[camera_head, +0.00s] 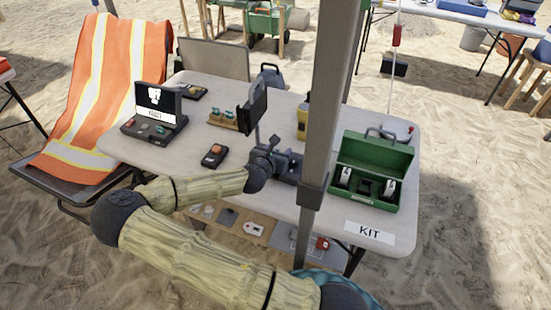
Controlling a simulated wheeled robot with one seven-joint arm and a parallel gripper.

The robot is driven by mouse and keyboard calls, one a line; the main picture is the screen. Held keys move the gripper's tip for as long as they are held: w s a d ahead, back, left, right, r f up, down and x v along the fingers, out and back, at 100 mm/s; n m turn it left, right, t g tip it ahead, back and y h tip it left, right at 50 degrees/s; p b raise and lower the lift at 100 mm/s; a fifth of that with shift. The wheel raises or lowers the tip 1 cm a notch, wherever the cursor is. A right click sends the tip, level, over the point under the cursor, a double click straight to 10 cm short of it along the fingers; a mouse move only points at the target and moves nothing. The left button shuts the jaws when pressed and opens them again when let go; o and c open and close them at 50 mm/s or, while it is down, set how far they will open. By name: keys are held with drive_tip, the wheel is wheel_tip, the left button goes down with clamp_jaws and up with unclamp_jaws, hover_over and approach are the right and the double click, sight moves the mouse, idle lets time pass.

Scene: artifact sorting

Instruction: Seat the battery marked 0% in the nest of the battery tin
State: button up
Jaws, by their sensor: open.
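The open green tin (375,192) stands on the right of the white table, behind a "KIT" label. It holds a dark block, possibly the nest, between two whitish parts. No "0%" mark is readable, so I cannot tell which thing is that battery. A small dark block with an orange top (214,155) lies left of my gripper and may be a battery. My gripper (268,147) is dark, open and low over the middle of the table, beside the grey post. Its fingertips blend with dark things behind, and I see nothing clearly held.
A grey post (337,100) rises in front of the table, between my gripper and the tin. A dark case with a lit screen (155,115) stands on the left. A wooden rack (228,120) and an upright dark panel are behind. A yellow item (303,122) stands behind the post.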

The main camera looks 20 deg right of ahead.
clamp_jaws()
drive_tip(key=shift+r, duration=0.1)
drive_tip(key=shift+r, duration=0.25)
drive_tip(key=r, duration=0.3)
drive_tip(key=shift+s+a+p, duration=0.15)
drive_tip(key=shift+a+p, duration=0.15)
drive_tip(key=shift+p, duration=0.05)
drive_tip(key=s+a+p, duration=0.2)
drive_tip(key=s+a, duration=0.9)
drive_tip(key=shift+s+a+r, duration=0.15)
drive_tip(key=shift+s+a, duration=0.15)
drive_tip(key=shift+s, duration=0.05)
drive_tip(key=shift+s+a+f+p, duration=0.25)
drive_tip(key=shift+s+a+p, duration=0.05)
drive_tip(key=shift+s, duration=0.1)
